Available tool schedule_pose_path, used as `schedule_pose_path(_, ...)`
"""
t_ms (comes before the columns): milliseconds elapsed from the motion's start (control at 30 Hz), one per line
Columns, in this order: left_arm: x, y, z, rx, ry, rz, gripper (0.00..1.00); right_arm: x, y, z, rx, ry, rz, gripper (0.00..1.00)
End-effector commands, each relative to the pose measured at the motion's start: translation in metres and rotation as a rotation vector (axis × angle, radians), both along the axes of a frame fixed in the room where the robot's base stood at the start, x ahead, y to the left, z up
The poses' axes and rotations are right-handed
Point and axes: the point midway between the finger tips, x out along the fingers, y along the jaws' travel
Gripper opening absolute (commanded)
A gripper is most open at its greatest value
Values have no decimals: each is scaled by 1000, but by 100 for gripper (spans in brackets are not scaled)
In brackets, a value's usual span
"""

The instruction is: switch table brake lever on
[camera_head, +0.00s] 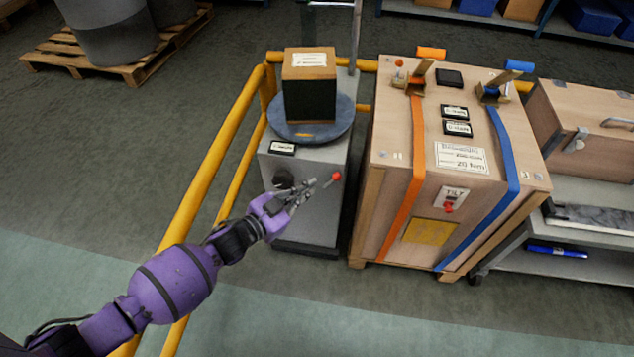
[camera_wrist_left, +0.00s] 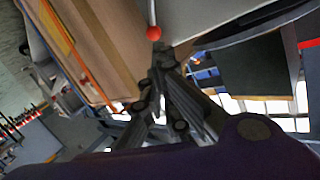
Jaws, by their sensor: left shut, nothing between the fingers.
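The table brake lever is a thin rod with a red ball knob (camera_head: 336,176) on the grey turntable cabinet (camera_head: 325,215). The knob shows in the wrist view too (camera_wrist_left: 154,33), on a pale rod at the top. My left gripper (camera_head: 312,183) is shut and empty, just left of the knob in the head view. In the wrist view its closed fingertips (camera_wrist_left: 164,58) lie just below the knob, and I cannot tell whether they touch it. The fingers partly hide the lever's rod in the head view. My right gripper is in neither view.
A dark round turntable (camera_head: 335,128) on the cabinet carries a wooden-topped box (camera_head: 309,72). A yellow rail (camera_head: 205,180) runs left of it. A large wooden crate (camera_head: 385,190) with orange and blue straps stands close on the right. The floor in front is clear.

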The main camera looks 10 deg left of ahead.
Motion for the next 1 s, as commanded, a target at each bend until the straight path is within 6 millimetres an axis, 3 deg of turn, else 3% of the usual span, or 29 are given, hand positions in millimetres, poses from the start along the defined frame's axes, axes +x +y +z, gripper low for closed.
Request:
schedule_pose_path(100, -20, 11, 10, -1, -1, 0, 0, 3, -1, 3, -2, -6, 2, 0)
schedule_pose_path(300, -38, 22, 18, -1, -1, 0, 0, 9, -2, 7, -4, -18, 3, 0)
schedule_pose_path(1000, -41, 24, 19, 12, -6, 0, 0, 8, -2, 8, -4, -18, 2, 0)
